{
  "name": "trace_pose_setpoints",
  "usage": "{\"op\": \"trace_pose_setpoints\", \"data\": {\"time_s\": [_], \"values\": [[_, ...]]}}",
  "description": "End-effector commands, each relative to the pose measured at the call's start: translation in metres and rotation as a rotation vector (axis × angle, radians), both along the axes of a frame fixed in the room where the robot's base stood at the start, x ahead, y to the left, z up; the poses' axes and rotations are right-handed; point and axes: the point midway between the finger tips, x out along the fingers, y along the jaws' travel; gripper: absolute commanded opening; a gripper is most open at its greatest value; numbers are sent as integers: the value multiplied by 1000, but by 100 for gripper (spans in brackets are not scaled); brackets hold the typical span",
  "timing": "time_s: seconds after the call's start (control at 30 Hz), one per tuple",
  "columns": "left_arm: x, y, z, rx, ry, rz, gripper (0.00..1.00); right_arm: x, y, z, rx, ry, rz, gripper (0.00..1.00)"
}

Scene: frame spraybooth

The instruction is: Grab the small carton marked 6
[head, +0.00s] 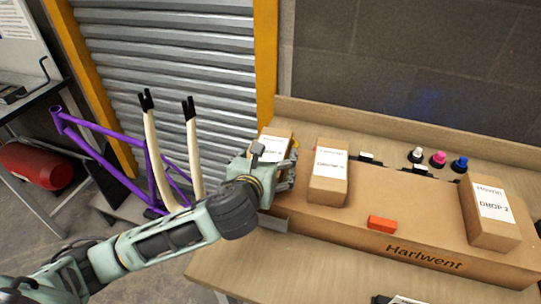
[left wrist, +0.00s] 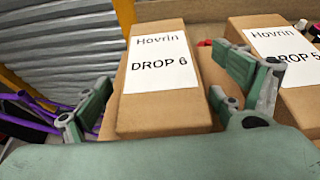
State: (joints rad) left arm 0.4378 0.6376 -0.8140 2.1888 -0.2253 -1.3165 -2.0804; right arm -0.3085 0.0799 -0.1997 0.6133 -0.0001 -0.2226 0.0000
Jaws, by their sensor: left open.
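The small carton marked DROP 6 (left wrist: 160,112) is a brown box with a white label, and it fills the middle of the left wrist view. In the head view its top (head: 283,133) shows behind my left gripper (head: 280,172), which hides much of it. My left gripper (left wrist: 170,72) is open, with one finger on each side of the carton in the left wrist view. I cannot tell whether either finger touches it. My right gripper is not in view.
The carton marked DROP 5 (left wrist: 298,98) stands close on the right, also in the head view (head: 327,187). A purple frame (head: 100,130) stands left.

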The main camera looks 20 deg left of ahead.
Motion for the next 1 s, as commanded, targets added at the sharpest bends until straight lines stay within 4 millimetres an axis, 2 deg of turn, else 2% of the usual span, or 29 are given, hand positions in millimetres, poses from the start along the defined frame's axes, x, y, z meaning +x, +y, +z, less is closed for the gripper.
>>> {"op": "trace_pose_setpoints", "data": {"time_s": [0.17,0.43,1.0], "values": [[18,1,-7,0,0,1,88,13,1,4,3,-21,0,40],[21,1,-9,0,0,-1,88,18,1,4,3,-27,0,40],[20,1,-9,-1,1,-1,38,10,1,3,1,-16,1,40]]}}
